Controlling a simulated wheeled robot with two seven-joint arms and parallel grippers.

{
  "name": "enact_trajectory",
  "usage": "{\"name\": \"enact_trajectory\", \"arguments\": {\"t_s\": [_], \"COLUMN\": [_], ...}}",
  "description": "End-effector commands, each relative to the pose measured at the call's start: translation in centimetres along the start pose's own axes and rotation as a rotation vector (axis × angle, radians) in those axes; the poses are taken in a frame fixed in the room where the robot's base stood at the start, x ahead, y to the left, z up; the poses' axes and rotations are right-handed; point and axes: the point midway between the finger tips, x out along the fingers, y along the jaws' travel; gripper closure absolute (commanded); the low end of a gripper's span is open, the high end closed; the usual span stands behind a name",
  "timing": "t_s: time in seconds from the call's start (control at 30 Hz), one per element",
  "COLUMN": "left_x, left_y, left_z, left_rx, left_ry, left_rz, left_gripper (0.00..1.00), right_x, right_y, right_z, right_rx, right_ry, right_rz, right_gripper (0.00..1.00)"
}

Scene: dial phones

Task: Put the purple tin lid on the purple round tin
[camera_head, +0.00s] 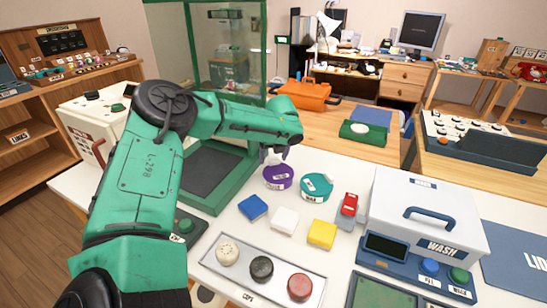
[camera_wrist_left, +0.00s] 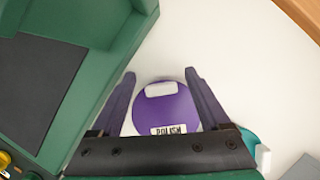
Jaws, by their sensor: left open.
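The purple round tin (camera_head: 278,178) stands on the white table in the head view, with a white label on its side. In the left wrist view its purple round top (camera_wrist_left: 166,110) carries a white patch, and a label reading POLISH shows at its lower edge. I cannot tell the purple lid apart from the tin here. My left gripper (camera_head: 272,156) is just above and behind the tin. In the wrist view its two fingers (camera_wrist_left: 160,88) are spread on either side of the purple round, with nothing visibly clamped. My right gripper is not in view.
A teal round tin (camera_head: 317,187) stands close to the right. Blue (camera_head: 253,208), white (camera_head: 284,219) and yellow (camera_head: 322,234) blocks lie in front. A green-framed case (camera_head: 207,190) is close on the left.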

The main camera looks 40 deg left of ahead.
Motion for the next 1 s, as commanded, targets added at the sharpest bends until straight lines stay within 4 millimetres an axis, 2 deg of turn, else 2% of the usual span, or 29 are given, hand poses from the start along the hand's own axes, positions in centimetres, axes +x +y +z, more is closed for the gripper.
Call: {"name": "enact_trajectory", "arguments": {"t_s": [0.17,0.4,0.5,0.67,1.0], "left_x": [-2.6,-9.0,-10.9,-12.0,-12.0], "left_y": [-0.1,-0.1,-0.1,0.0,0.0], "left_z": [0.1,0.1,0.1,0.0,0.0], "left_rx": [-0.001,-0.001,-0.001,0.0,0.0], "left_ry": [-0.001,-0.003,-0.001,0.0,0.0], "left_rz": [-0.005,-0.006,-0.003,0.0,0.0], "left_gripper": [0.21,0.21,0.21,0.21,0.21], "right_x": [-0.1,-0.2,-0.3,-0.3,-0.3], "right_y": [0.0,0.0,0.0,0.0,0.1], "right_z": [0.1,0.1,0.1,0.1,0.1], "right_rx": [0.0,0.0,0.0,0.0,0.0], "right_ry": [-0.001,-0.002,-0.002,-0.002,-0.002], "right_rz": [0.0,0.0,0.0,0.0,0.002], "right_gripper": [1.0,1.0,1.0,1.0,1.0]}}
